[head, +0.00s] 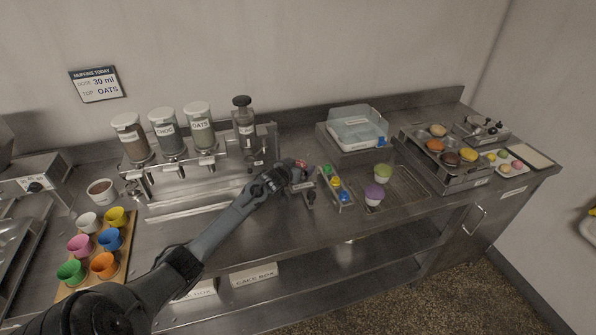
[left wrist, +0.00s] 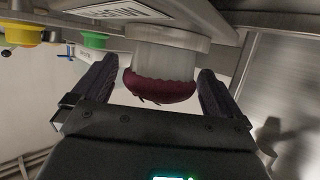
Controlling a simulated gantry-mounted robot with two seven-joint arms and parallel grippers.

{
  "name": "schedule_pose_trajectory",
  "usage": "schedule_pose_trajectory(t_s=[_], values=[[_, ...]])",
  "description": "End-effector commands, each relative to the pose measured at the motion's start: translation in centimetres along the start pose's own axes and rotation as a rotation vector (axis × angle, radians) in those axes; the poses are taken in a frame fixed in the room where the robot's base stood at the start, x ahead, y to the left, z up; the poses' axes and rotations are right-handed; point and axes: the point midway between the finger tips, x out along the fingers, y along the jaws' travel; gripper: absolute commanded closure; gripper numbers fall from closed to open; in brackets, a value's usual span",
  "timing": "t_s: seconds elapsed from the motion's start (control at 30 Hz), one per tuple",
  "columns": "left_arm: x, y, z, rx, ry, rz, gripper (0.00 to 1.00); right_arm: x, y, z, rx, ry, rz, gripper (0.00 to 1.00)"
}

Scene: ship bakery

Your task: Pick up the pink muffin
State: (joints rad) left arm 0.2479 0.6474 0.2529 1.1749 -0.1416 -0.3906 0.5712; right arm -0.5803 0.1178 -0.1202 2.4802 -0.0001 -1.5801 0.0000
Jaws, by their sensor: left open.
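A muffin with a dark pinkish-red top and a pale cup (left wrist: 165,75) sits between the two fingers of my left gripper (left wrist: 158,95) in the left wrist view. That view looks upside down, with the cup above the top. Gaps show on both sides, so the fingers are open around it and not closed on it. In the head view my left gripper (head: 287,178) is over the counter by the dispensers, and a small reddish patch of the muffin (head: 301,163) shows beside it. The gripper hides most of the muffin there. My right gripper is in neither view.
A narrow holder with coloured pieces (head: 340,201) stands just right of the gripper. A purple-topped muffin (head: 374,194) and a green-topped muffin (head: 383,170) stand farther right. Labelled dispensers (head: 167,133) are on the left. Coloured cups (head: 80,243) stand on a board at front left.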

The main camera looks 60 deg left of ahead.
Motion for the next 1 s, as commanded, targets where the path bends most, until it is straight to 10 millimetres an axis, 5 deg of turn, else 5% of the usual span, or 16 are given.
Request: schedule_pose_trajectory(t_s=[0.23, 0.5, 1.0], values=[[0.1, 0.0, 0.0, 0.001, 0.000, 0.000, 0.02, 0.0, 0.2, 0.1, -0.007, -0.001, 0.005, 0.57], [0.0, 0.0, 0.0, 0.001, 0.000, 0.000, 0.43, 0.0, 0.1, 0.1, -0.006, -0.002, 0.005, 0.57], [-0.3, 0.0, -1.1, 0.001, 0.001, 0.001, 0.43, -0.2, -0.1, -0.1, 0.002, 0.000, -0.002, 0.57]])
